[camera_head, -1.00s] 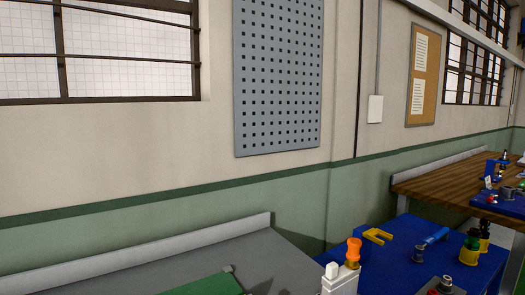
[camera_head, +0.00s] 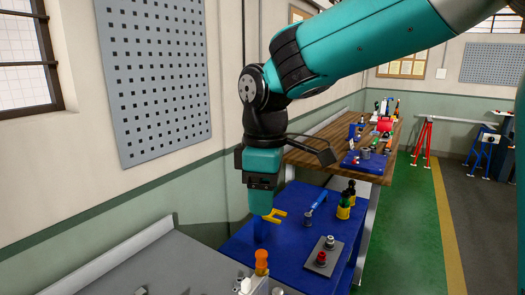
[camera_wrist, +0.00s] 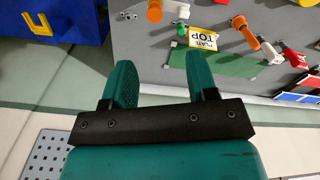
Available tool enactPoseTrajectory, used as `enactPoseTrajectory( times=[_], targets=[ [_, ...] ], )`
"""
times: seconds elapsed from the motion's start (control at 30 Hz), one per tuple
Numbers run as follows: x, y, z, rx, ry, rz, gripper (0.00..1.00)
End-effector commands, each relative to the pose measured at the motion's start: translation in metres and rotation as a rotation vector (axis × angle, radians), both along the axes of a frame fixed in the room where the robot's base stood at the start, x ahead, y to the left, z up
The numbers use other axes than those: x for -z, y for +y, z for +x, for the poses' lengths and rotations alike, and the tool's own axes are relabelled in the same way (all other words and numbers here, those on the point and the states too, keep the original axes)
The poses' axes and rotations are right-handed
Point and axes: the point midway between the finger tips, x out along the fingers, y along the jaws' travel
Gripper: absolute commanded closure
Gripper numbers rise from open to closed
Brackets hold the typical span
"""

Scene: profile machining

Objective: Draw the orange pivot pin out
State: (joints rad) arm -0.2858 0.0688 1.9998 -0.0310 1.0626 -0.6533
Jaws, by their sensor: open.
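An orange knobbed pin (camera_head: 261,258) stands upright in a white fixture (camera_head: 248,287) at the bottom of the head view, cut by the frame's edge. In the wrist view an orange cylinder (camera_wrist: 155,11) beside a white part at the top edge looks like the same pin. A second orange handle (camera_wrist: 243,30) lies farther right there; I cannot tell which is the pivot pin. My gripper (camera_wrist: 158,65) is open and empty, its two teal fingers apart. In the head view my gripper (camera_head: 262,208) hangs pointing down, above and behind the pin.
The grey bench (camera_head: 130,262) carries the fixture; a green plate (camera_wrist: 212,61) and a yellow label (camera_wrist: 206,39) lie on it. A blue table (camera_head: 245,245) stands beside it with a yellow fork-shaped part (camera_head: 274,215), a blue tool (camera_head: 317,200) and a grey block (camera_head: 320,258). A wooden bench (camera_head: 330,155) is behind.

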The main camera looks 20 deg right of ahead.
Motion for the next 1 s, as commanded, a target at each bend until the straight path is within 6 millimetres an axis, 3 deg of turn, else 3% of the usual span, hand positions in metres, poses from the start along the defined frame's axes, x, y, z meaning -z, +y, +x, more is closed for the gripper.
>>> enactPoseTrajectory(
  times=[0.03, 0.13, 0.37, 1.0],
  targets=[
    [-0.010, -0.001, 0.006, -0.010, 0.003, -0.010, 0.47],
    [-0.011, -0.003, 0.010, -0.021, 0.008, -0.019, 0.47],
    [0.005, -0.005, 0.010, -0.018, 0.010, -0.020, 0.47],
    [0.132, -0.006, 0.008, -0.016, 0.012, -0.020, 0.47]
  ],
)
